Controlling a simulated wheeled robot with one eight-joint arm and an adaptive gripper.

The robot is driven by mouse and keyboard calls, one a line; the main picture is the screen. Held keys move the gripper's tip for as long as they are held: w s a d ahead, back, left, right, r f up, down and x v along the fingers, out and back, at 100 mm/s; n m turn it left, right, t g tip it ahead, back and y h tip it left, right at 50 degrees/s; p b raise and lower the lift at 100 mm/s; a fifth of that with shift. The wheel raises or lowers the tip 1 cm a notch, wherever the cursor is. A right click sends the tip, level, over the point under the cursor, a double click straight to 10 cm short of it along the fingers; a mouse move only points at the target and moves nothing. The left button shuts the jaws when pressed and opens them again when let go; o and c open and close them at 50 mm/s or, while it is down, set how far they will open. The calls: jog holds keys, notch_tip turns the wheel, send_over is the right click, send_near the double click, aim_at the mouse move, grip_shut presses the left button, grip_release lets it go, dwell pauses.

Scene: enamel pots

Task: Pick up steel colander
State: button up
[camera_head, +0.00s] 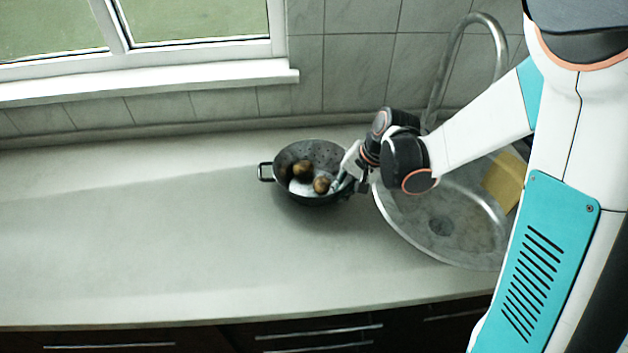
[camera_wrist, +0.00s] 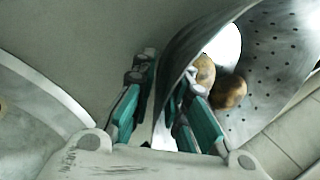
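The steel colander (camera_head: 294,191) is a dark, perforated bowl standing on the counter left of the sink. A loop handle shows on its left side; its right side is partly hidden by my gripper. Two brown, potato-like round things (camera_head: 303,169) lie inside it. My gripper (camera_head: 346,182) is at the colander's right rim. In the wrist view, my gripper (camera_wrist: 167,76) straddles the wall of the colander (camera_wrist: 268,62), one teal finger outside and the other inside. The fingers are apart, with a gap showing between the outer finger and the wall.
The round steel sink (camera_head: 440,246) with a tall curved faucet (camera_head: 455,50) is right of the colander. A yellow thing (camera_head: 503,181) lies at the sink's right side. The counter (camera_head: 130,245) to the left is clear. The window sill (camera_head: 150,81) runs behind.

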grip_shut()
jog(key=shift+r, duration=0.15)
